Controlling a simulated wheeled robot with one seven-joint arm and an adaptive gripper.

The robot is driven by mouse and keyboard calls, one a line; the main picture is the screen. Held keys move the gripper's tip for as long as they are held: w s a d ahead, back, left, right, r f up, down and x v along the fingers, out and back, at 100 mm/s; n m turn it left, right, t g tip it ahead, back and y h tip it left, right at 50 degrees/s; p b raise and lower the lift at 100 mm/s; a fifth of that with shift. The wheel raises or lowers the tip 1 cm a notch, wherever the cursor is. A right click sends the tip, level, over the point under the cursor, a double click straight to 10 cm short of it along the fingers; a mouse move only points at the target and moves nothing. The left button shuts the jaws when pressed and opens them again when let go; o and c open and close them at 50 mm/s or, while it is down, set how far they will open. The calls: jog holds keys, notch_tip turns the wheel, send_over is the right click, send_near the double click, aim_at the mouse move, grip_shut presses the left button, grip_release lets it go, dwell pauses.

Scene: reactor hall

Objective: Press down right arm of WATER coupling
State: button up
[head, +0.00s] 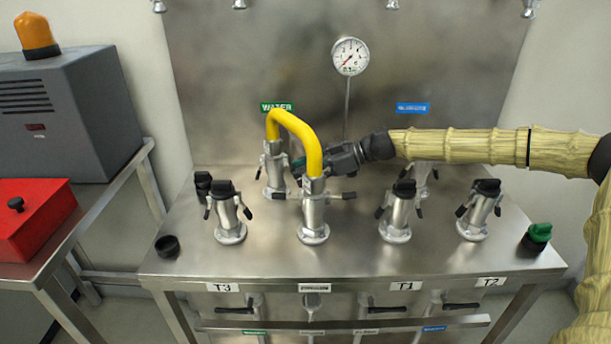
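The WATER coupling (273,172) is a silver upright fitting at the back left of the steel table, below the green WATER label (277,107). One end of a yellow hose (301,125) sits on it. The hose arches to the front coupling (313,215), whose two dark arms stick out to the sides. My gripper (299,167) reaches in from the right, behind the front end of the hose, with its tip close to the right side of the WATER coupling. The coupling's right arm is hard to make out there. I cannot tell contact or finger opening.
Capped couplings stand at the front left (229,212), and to the right (397,212) and far right (479,210). Another coupling stands behind, under the blue label (412,108). A loose black cap (167,246) and a green-topped cap (537,236) lie near the edges. A gauge (350,57) is above.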

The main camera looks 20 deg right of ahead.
notch_tip(320, 180, up, 9)
jog(key=shift+f, duration=0.2)
jog(key=shift+r, duration=0.1)
dwell(0.4)
